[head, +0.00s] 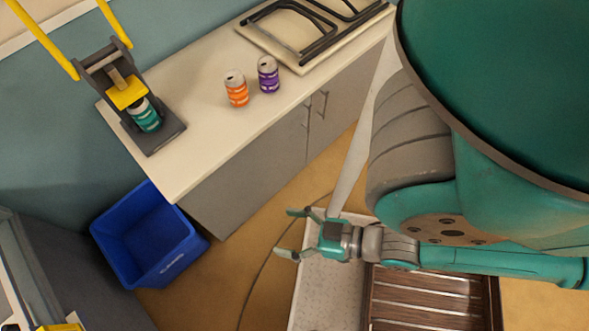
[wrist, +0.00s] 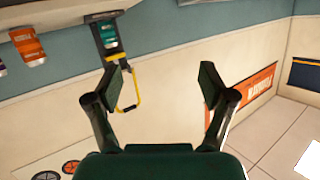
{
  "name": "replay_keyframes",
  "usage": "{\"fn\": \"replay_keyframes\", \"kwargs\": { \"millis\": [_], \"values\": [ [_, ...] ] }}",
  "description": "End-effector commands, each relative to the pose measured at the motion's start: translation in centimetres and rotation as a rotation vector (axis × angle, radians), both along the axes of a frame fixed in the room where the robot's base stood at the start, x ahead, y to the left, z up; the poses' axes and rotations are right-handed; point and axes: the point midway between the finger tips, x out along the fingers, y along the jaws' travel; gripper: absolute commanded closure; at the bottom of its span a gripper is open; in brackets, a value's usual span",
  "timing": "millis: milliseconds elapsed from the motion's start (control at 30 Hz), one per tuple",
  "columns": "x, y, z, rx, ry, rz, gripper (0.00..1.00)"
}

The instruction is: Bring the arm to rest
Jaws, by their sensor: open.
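My gripper (head: 289,233) is open and empty in the head view, with its two fingers spread apart. It is held out to the left at the end of my teal arm, above the floor and in front of the cabinet. In the wrist view, my gripper (wrist: 163,85) shows both fingers wide apart with nothing between them. My large teal and grey arm links fill the right side of the head view and hide what lies behind them.
A blue bin (head: 150,240) stands on the floor left of my gripper.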

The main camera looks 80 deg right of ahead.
Motion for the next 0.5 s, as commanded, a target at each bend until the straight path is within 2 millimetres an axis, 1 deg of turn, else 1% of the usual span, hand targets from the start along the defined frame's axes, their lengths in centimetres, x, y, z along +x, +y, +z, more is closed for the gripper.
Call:
{"fn": "replay_keyframes", "kwargs": {
  "millis": [33, 167, 500],
  "values": [
    [-0.60, 0.22, 0.51, -0.051, 0.004, 0.029, 0.18],
    [-1.23, 0.46, 1.11, -0.128, 0.005, 0.066, 0.18],
    [-1.25, 0.47, 1.18, -0.137, 0.004, 0.069, 0.18]
  ]
}}
